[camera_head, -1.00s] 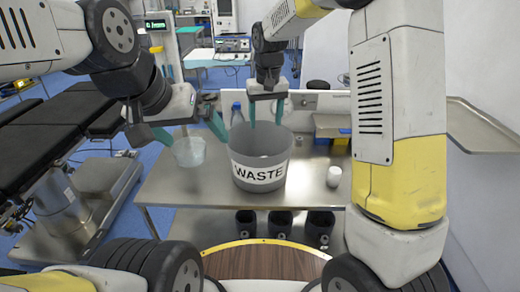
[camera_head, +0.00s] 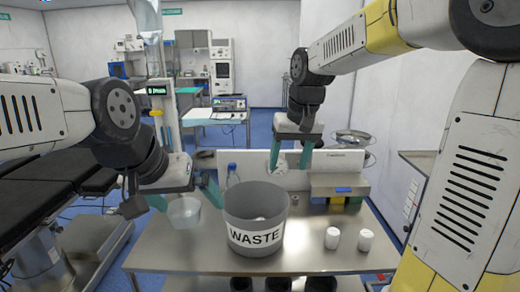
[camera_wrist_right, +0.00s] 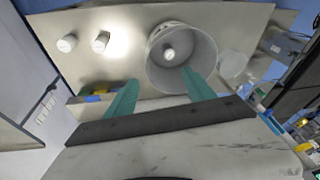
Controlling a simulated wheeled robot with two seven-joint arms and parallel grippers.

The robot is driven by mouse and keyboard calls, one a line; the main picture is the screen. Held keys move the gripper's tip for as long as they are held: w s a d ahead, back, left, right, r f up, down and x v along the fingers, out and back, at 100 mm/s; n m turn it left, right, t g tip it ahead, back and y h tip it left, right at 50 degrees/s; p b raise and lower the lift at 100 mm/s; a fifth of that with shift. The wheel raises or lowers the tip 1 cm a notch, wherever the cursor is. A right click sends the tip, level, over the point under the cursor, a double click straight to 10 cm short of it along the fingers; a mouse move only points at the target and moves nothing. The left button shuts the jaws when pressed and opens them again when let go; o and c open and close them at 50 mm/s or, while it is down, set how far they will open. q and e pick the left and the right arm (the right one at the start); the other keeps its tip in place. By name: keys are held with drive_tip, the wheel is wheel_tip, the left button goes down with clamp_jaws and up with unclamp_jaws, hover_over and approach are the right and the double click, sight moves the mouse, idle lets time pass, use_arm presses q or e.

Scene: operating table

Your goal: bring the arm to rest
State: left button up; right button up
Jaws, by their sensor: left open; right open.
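My right gripper (camera_head: 290,163) is open and empty. In the head view it hangs above the table, up and to the right of the grey bin marked WASTE (camera_head: 235,207). In the right wrist view its two teal fingers (camera_wrist_right: 160,94) are spread apart with nothing between them. The bin (camera_wrist_right: 208,45) shows there beyond the fingers, with a small white item (camera_wrist_right: 169,54) inside. My left gripper (camera_head: 184,198) is open at the left of the bin. A translucent cup (camera_head: 184,213) appears between or just beyond its fingers; I cannot tell whether they touch it.
The steel table (camera_head: 300,258) holds two white jars (camera_head: 332,238) right of the bin, a bottle (camera_head: 232,174) behind it and a blue and yellow container (camera_head: 340,193) at the back right. A low panel (camera_head: 262,165) stands at the back.

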drive_tip(key=s+d+t, duration=0.1)
drive_tip(key=s+d, duration=0.2)
drive_tip(key=s, duration=0.5)
drive_tip(key=s+d+m+t, duration=0.1)
drive_tip(key=s+d, duration=0.3)
drive_tip(key=s, duration=0.5)
drive_tip(key=shift+s+f+m+t+y, duration=0.15)
drive_tip(key=shift+s+m+t+y, duration=0.15)
drive_tip(key=shift+t, duration=0.4)
